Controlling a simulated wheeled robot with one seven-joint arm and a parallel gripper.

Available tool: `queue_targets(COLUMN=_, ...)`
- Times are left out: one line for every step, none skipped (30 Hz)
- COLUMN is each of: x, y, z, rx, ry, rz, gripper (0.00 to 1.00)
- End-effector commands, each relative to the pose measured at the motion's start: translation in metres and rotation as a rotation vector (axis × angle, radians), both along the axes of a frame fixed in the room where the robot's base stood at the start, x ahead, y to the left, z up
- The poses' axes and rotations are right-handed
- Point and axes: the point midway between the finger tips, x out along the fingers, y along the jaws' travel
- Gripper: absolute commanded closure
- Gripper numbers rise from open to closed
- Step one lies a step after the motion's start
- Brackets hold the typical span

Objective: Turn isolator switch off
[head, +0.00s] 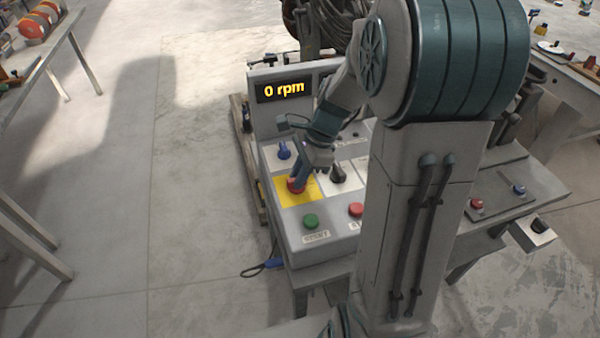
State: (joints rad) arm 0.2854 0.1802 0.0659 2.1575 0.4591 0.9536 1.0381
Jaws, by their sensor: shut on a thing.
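The isolator switch (294,188) appears as a red knob on a yellow square plate (284,197), on the sloped top of the grey control panel (330,240). My gripper (299,179) reaches down onto it from above right and is shut on the red knob. The fingers cover much of the knob, so its turned position cannot be read. The display (284,90) above the panel reads 0 rpm.
Close by are a blue knob (283,150), a black knob (338,174), a green START button (311,221) and a red button (356,209). My arm hides the panel's right side. A bench (40,60) stands at left; the floor between is clear.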

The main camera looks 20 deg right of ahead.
Motion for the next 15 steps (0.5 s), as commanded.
queue_targets(x=0.0003, y=-0.0003, z=0.0007, rx=-0.001, ry=0.000, rz=0.013, gripper=1.00)
queue_targets(x=0.0004, y=-0.0002, z=0.0008, rx=-0.001, ry=0.000, rz=0.023, gripper=1.00)
queue_targets(x=0.0006, y=-0.0001, z=0.0009, rx=-0.001, ry=0.001, rz=0.037, gripper=1.00)
queue_targets(x=0.0008, y=0.0000, z=0.0012, rx=-0.001, ry=0.000, rz=0.051, gripper=1.00)
queue_targets(x=0.0011, y=0.0000, z=0.0014, rx=-0.002, ry=-0.001, rz=0.068, gripper=1.00)
queue_targets(x=0.0013, y=0.0001, z=0.0017, rx=-0.002, ry=-0.001, rz=0.091, gripper=1.00)
queue_targets(x=0.0014, y=0.0002, z=0.0018, rx=-0.002, ry=-0.001, rz=0.111, gripper=1.00)
queue_targets(x=0.0014, y=0.0004, z=0.0019, rx=-0.001, ry=0.001, rz=0.131, gripper=1.00)
queue_targets(x=0.0015, y=0.0007, z=0.0019, rx=0.000, ry=0.001, rz=0.162, gripper=1.00)
queue_targets(x=0.0017, y=0.0006, z=0.0020, rx=-0.001, ry=0.001, rz=0.186, gripper=1.00)
queue_targets(x=0.0020, y=0.0005, z=0.0023, rx=-0.001, ry=0.000, rz=0.211, gripper=1.00)
queue_targets(x=0.0023, y=0.0005, z=0.0023, rx=-0.001, ry=0.000, rz=0.247, gripper=1.00)
queue_targets(x=0.0025, y=0.0007, z=0.0023, rx=-0.001, ry=0.000, rz=0.274, gripper=1.00)
queue_targets(x=0.0025, y=0.0009, z=0.0023, rx=0.000, ry=0.001, rz=0.303, gripper=1.00)
queue_targets(x=0.0027, y=0.0010, z=0.0024, rx=-0.001, ry=0.000, rz=0.341, gripper=1.00)
